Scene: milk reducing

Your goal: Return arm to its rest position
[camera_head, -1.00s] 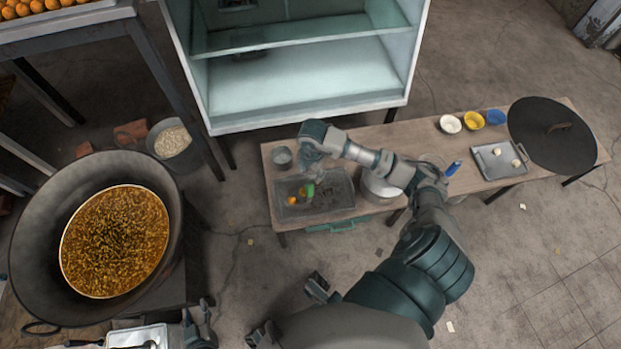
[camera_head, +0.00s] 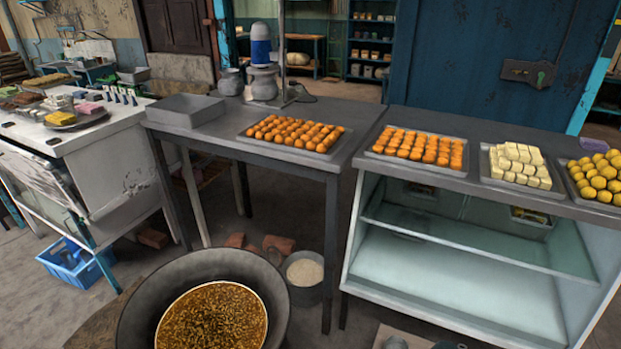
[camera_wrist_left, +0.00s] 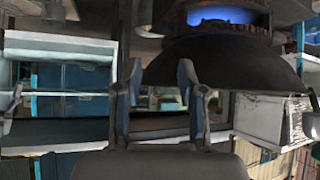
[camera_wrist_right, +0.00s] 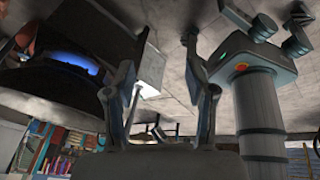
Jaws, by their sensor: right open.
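My left gripper (camera_wrist_left: 160,72) shows in the left wrist view. Its two fingers stand apart with nothing between them. My right gripper (camera_wrist_right: 162,58) shows in the right wrist view, also with its fingers apart and empty. Neither gripper can be made out in the head view. A large dark wok (camera_head: 140,320) with brown frying food (camera_head: 212,322) is at the bottom of the head view. The wok's underside (camera_wrist_left: 225,58) with a blue flame shows in the left wrist view, which appears upside down.
A glass-fronted display case (camera_head: 470,285) stands at right with trays of sweets on top. A dark table (camera_head: 225,150) holds a tray of orange balls (camera_head: 296,132). A bucket (camera_head: 305,290) stands beside the wok. A white counter (camera_head: 80,140) is at left. Floor shows between them.

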